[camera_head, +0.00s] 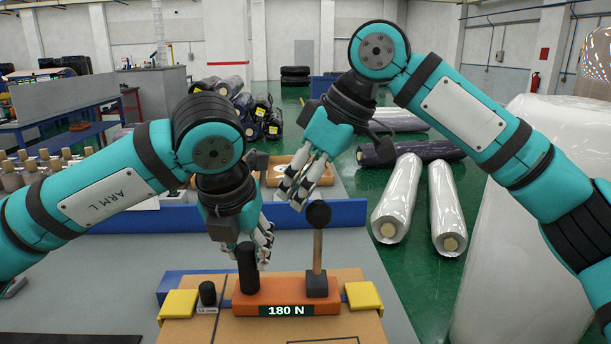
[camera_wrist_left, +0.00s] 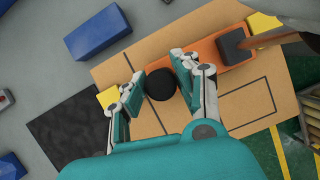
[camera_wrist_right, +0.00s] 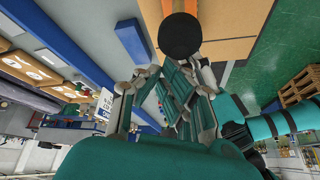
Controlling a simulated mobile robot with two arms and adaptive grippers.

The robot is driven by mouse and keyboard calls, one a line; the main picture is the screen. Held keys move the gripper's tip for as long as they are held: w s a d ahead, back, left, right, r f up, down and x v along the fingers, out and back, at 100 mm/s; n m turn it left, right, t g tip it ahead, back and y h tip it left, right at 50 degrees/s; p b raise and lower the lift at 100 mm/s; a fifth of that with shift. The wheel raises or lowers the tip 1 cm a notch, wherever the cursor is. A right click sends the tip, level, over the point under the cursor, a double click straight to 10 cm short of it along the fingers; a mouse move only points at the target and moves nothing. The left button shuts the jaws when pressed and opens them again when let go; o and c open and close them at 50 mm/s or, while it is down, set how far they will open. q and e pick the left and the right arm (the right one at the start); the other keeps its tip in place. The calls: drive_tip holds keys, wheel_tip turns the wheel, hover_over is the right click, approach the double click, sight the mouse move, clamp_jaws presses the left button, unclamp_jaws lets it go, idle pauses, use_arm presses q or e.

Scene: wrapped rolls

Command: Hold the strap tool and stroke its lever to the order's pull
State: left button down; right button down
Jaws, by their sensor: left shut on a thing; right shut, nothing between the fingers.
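The orange strap tool (camera_head: 275,296) sits on a cardboard box (camera_head: 348,328), with a plate reading "180 N" on its front. My left gripper (camera_head: 262,243) is shut on the tool's upright black handle (camera_head: 247,268). The left wrist view shows the handle's round top (camera_wrist_left: 161,85) between the fingers. The lever (camera_head: 317,250) stands nearly upright at the tool's right end, with a black knob on top. My right gripper (camera_head: 293,192) is shut and empty, just behind and left of that knob. The knob (camera_wrist_right: 180,37) is close beyond the fingertips in the right wrist view, apparently apart from them.
Yellow blocks (camera_head: 179,304) flank the tool on the box, and a small black knob (camera_head: 208,293) stands beside it on the left. A blue ledge (camera_head: 150,218) runs behind the grey table. White wrapped rolls (camera_head: 399,199) lie on the green floor at right.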

idle(0.4)
drive_tip(key=shift+d+y, duration=0.3)
drive_tip(key=shift+d, duration=0.1)
drive_tip(key=shift+d+y, duration=0.2)
drive_tip(key=shift+y, duration=0.1)
drive_tip(key=d+f+y, duration=0.2)
drive_tip(key=d+y, duration=0.4)
drive_tip(key=d, duration=0.3)
drive_tip(key=shift+s+d+f+m, duration=0.2)
drive_tip(key=shift+s+d+m, duration=0.1)
drive_tip(key=shift+d, duration=0.1)
use_arm(q)
drive_tip(key=shift+a, duration=0.1)
use_arm(e)
drive_tip(key=shift+w+d, duration=0.1)
drive_tip(key=shift+d+t, duration=0.1)
drive_tip(key=shift+t, duration=0.3)
